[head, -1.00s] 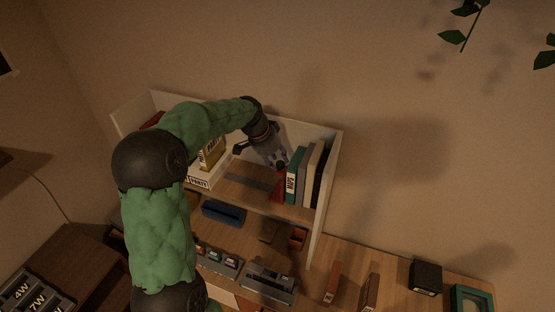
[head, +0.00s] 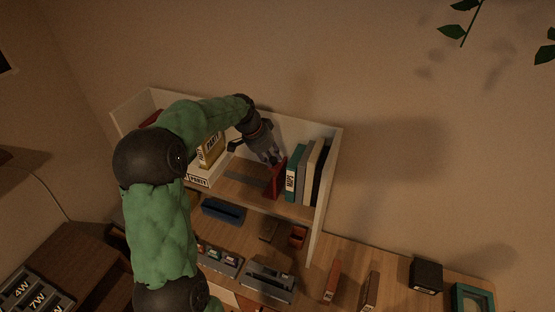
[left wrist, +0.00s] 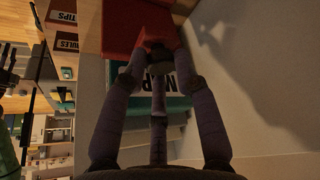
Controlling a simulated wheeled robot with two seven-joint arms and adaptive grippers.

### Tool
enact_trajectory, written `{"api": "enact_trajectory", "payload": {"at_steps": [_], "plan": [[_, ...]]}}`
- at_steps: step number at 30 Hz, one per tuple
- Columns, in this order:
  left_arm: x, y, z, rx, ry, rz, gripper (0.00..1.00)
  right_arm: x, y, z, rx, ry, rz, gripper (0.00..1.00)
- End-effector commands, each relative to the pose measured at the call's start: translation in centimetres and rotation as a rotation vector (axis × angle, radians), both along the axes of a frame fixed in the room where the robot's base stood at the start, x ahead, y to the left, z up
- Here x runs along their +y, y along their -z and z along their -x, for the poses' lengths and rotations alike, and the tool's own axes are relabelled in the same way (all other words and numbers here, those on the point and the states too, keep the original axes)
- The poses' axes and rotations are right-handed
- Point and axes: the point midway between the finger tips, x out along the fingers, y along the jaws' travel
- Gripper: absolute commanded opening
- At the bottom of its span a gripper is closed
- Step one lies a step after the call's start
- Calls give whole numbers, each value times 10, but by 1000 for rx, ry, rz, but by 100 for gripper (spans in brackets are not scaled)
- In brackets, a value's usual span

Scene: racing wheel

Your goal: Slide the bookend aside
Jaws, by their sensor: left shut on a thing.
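The red bookend (head: 278,180) stands on the upper board of the white shelf unit (head: 332,165), just left of a short row of upright books (head: 301,177). My left gripper (head: 272,158) reaches down from the upper left and is shut on the top part of the bookend. In the left wrist view, the fingers (left wrist: 154,52) close on the edge of the red bookend (left wrist: 128,30), with a lettered teal-and-white book behind them. The bookend's foot is partly hidden.
A white box (head: 198,179) and a yellow box (head: 211,151) stand left of the bookend, with bare shelf and a dark flat strip between. Below are a blue tray (head: 223,211) and grey holders (head: 269,283) on the desk. A black cube (head: 426,275) sits at right.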

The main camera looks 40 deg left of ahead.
Motion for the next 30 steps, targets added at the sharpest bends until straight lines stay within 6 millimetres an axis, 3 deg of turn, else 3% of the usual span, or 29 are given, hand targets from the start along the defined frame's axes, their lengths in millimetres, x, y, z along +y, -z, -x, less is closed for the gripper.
{"api": "enact_trajectory", "payload": {"at_steps": [9,15,21,30], "plan": [[84,3,27,3,-9,-4,0,0,17,0,0,0,0,40],[125,2,41,3,-6,-2,0,0,18,0,0,0,0,40],[148,2,48,4,-3,0,0,0,17,0,0,0,0,40],[154,2,50,5,0,1,0,0,17,0,0,0,0,40]]}}
